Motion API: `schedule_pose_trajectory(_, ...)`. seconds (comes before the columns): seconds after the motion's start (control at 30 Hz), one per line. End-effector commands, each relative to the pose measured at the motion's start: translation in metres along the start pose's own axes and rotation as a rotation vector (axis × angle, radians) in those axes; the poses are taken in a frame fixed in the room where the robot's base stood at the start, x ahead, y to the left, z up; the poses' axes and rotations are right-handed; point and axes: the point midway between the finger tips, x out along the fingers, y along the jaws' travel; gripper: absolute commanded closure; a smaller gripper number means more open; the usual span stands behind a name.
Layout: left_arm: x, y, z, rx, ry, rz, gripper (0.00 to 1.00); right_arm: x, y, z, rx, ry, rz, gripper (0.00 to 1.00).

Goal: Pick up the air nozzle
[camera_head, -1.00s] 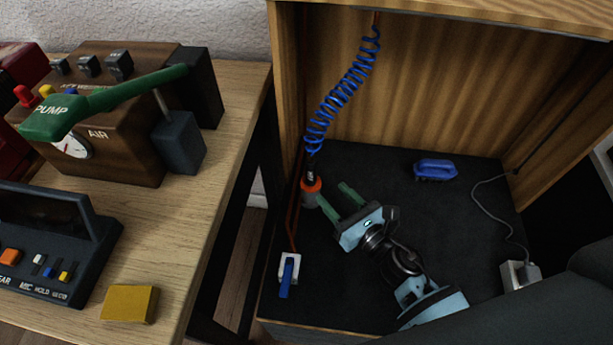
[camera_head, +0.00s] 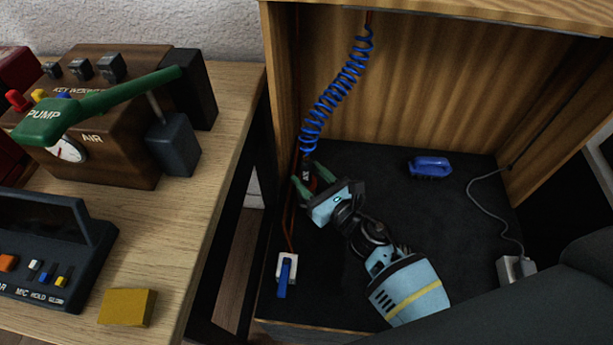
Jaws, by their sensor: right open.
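The air nozzle (camera_head: 307,169) hangs at the lower end of a coiled blue hose (camera_head: 340,90) inside the wooden cabinet, near its left wall. Only its dark upper part and a bit of orange-red show; the rest is hidden behind my right gripper. My right gripper (camera_head: 308,181) has green fingers and is open, with one finger on each side of the nozzle. I cannot tell whether the fingers touch it. My left gripper is not in view.
A blue brush (camera_head: 430,167) lies on the dark cabinet floor (camera_head: 400,215). A white holder with a blue lever (camera_head: 286,270) is at the front left. A grey cable (camera_head: 490,205) runs to a white box at right. A wooden table (camera_head: 215,190) with a pump box stands left.

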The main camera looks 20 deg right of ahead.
Motion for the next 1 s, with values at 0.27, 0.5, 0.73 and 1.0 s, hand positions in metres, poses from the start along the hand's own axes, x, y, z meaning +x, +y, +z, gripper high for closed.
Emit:
schedule_pose_trajectory(0.27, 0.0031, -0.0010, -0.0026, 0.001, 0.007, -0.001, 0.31, 0.0168, -0.0006, -0.0013, 0.000, 0.002, -0.001, 0.52)
schedule_pose_trajectory(0.5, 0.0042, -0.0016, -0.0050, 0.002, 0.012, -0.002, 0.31, 0.0165, -0.0007, -0.0011, 0.000, 0.001, -0.001, 0.64)
schedule_pose_trajectory(0.73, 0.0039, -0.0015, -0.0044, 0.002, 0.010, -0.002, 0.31, 0.0164, -0.0007, -0.0011, 0.000, 0.001, -0.001, 0.94)
schedule_pose_trajectory(1.0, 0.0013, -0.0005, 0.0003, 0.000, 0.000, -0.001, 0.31, 0.0166, -0.0008, -0.0001, -0.001, 0.000, 0.000, 1.00)
